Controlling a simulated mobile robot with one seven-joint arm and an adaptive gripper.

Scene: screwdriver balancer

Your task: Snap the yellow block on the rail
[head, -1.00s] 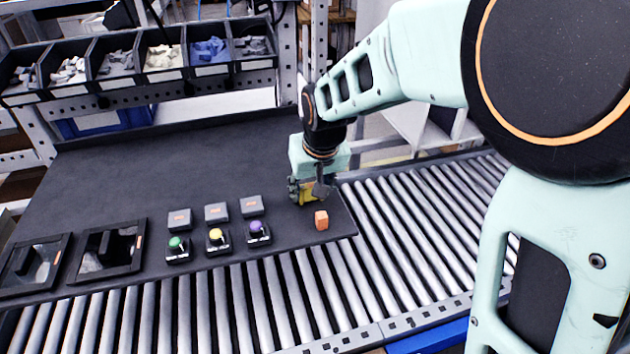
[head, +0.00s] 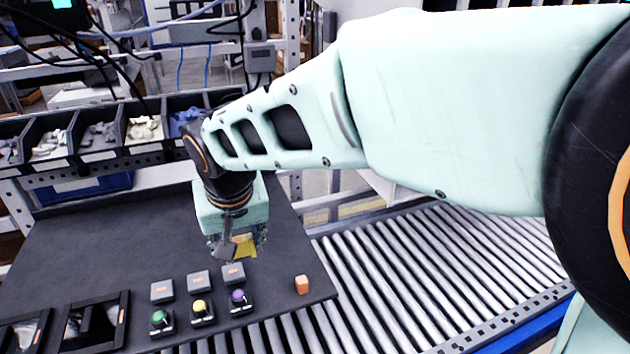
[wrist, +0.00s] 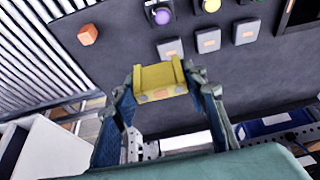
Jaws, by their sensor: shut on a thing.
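The yellow block (head: 245,246) is held between the fingers of my gripper (head: 238,243), above the dark tabletop. In the wrist view the yellow block (wrist: 160,82) spans the gap between the two fingertips of my gripper (wrist: 162,84), and the fingers are shut on it. In the head view the fingers partly hide the block. I cannot make out a rail for certain in either view.
Several button boxes, with a green (head: 159,317), a yellow (head: 200,306) and a purple button (head: 238,296), stand near the table's front edge. An orange block (head: 302,285) sits at the right corner. A roller conveyor (head: 430,250) runs alongside. Parts bins (head: 100,135) stand behind.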

